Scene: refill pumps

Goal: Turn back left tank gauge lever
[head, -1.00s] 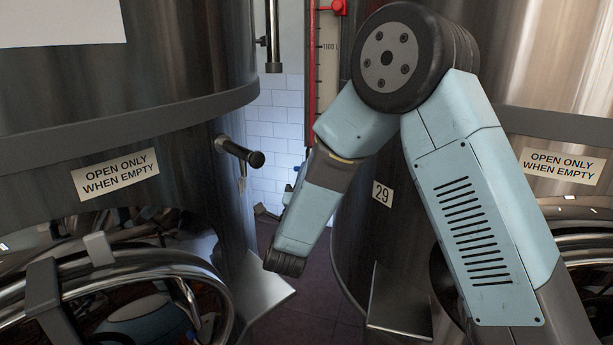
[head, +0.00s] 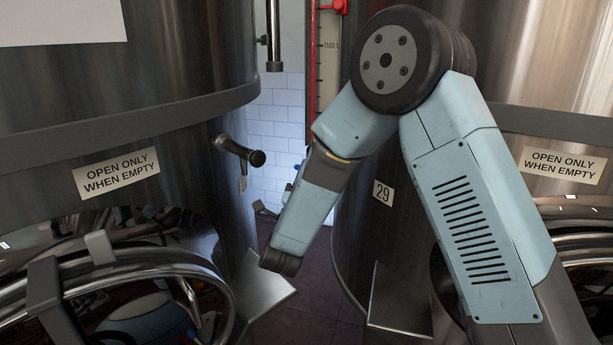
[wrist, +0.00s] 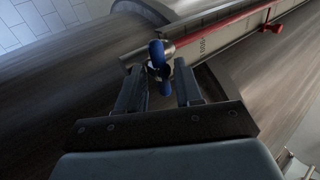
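The gauge lever (wrist: 157,53) shows in the wrist view as a blue-handled piece on a metal valve at the lower end of a red gauge tube (wrist: 222,24). My gripper (wrist: 160,76) is open, with one finger on each side of the lever. The lever lies between or just beyond the fingertips; I cannot tell whether a finger touches it. In the head view my gripper is out of sight beyond the forearm. A small blue bit (head: 297,169) shows there beside my forearm, too small to make out.
A steel tank (head: 190,60) on the left has a dark-handled tap (head: 240,151). Another tank (head: 350,230), marked 29, stands behind my arm. A narrow floor gap (head: 312,285) runs between them. A gauge with a red edge (head: 325,60) rises at the back.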

